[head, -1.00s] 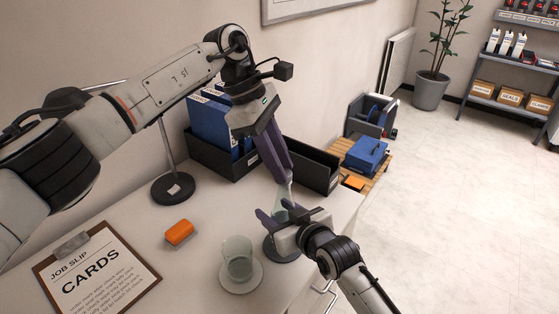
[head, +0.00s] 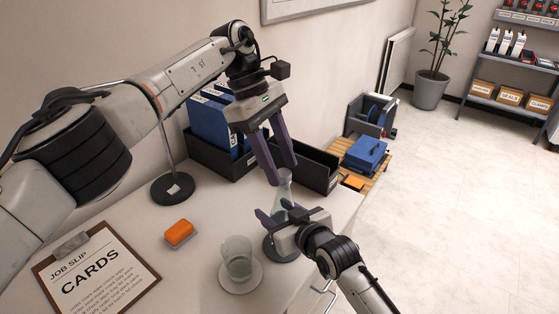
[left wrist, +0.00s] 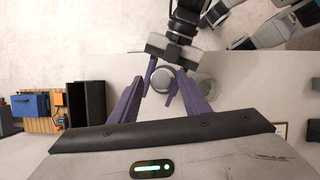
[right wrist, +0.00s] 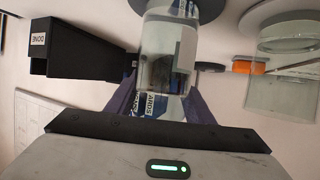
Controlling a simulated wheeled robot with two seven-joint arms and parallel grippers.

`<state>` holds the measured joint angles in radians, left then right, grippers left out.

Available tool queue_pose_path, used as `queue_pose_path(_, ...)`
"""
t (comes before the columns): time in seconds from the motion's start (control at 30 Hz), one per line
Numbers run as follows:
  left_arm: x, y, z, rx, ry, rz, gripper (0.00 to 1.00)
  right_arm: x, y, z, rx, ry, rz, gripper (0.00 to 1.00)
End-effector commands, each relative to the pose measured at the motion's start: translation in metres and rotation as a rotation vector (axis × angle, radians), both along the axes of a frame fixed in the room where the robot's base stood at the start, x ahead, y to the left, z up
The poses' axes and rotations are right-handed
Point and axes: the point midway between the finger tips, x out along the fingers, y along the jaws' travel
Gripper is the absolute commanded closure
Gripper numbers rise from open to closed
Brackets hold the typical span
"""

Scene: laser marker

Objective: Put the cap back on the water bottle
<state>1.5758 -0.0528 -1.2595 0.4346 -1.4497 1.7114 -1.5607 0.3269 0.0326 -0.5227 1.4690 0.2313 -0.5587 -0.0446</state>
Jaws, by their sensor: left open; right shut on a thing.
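The clear water bottle (head: 284,192) stands upright near the table's right edge, over a dark round base. My right gripper (head: 277,213) is shut on its body from the front. The bottle also fills the middle of the right wrist view (right wrist: 165,60). My left gripper (head: 283,181) points down with open fingers, one on each side of the bottle's top. In the left wrist view a pale round top (left wrist: 162,79) shows between the spread fingers. It looks like the cap on the bottle's mouth, but how well it is seated cannot be told.
A glass (head: 238,262) stands on a white saucer (head: 240,287) to the left of the bottle. An orange block (head: 178,232), a clipboard (head: 135,262) and a lamp base (head: 172,189) lie farther left. Black bins (head: 318,172) with blue binders stand behind.

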Motion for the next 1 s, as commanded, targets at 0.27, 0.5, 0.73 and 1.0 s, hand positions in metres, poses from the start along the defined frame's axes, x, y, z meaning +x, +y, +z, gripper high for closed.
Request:
queue_pose_path(0.27,0.0,-0.001,0.028,0.0,-0.001,0.0,0.57,0.0,0.0,-0.001,0.001,0.003,0.0,1.0)
queue_pose_path(0.5,0.0,-0.001,0.045,0.0,0.001,0.0,0.57,0.0,0.0,-0.001,0.001,0.003,0.0,1.0)
queue_pose_path(0.73,-0.001,0.0,0.045,0.0,0.001,0.0,0.6,0.0,0.0,-0.001,0.001,0.003,0.0,1.0)
queue_pose_path(1.0,-0.001,-0.001,0.047,0.053,0.053,0.169,0.6,0.0,0.0,-0.001,0.001,0.003,0.0,1.0)
